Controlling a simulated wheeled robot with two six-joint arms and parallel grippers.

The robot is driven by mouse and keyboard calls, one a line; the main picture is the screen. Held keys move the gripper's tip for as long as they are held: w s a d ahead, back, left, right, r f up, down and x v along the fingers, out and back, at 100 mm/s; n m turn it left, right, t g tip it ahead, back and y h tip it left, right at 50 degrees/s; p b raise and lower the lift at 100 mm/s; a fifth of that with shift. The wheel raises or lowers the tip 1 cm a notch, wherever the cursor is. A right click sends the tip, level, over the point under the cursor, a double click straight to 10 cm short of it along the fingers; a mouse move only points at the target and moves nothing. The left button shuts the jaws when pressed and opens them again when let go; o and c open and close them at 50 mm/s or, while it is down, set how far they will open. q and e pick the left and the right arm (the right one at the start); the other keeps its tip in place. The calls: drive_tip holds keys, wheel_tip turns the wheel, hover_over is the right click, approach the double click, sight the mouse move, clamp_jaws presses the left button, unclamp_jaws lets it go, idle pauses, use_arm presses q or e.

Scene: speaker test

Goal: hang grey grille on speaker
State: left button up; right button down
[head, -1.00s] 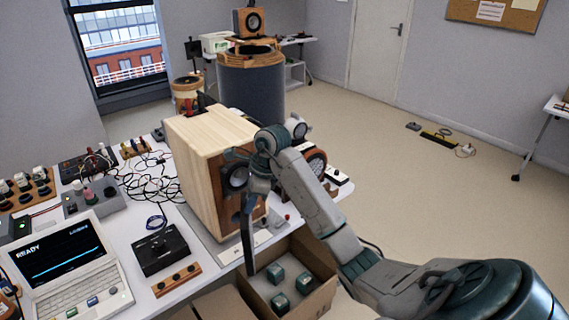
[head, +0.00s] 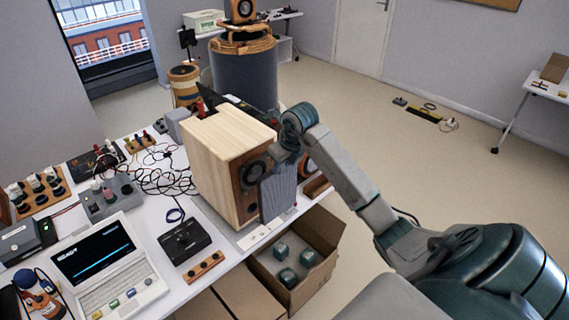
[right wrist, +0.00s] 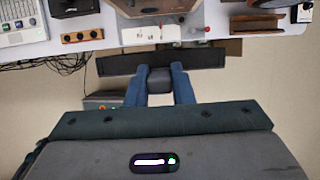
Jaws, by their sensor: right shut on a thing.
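The speaker (head: 222,158) is a pale wooden box with a darker front, standing on the table. A round driver (head: 254,173) shows high on its front. The grey grille (head: 278,194) is a thin upright panel in front of the speaker's lower front, hiding part of it. My right gripper (head: 284,158) is shut on the grille near its top. In the right wrist view the grille (right wrist: 112,65) is a dark, edge-on bar, and my right gripper's blue fingers (right wrist: 160,84) close on a grey block at its middle. A gap shows there between grille and speaker (right wrist: 155,6). My left gripper is out of view.
An open cardboard box (head: 319,235) with green-topped blocks stands below the table edge. A laptop (head: 104,264), a black control box (head: 184,240) and tangled cables (head: 160,180) cover the table left of the speaker.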

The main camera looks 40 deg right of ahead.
drive_tip(key=shift+w+a, duration=0.15)
drive_tip(key=shift+w, duration=0.95)
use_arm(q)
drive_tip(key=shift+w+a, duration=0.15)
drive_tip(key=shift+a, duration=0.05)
use_arm(e)
drive_tip(key=shift+w+a, duration=0.15)
drive_tip(key=shift+w, duration=1.9)
drive_tip(key=shift+w+a, duration=0.15)
drive_tip(key=shift+w, duration=1.85)
drive_tip(key=shift+s, duration=0.35)
use_arm(q)
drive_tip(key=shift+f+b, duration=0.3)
drive_tip(key=shift+b, duration=0.05)
use_arm(e)
drive_tip(key=shift+w, duration=0.6)
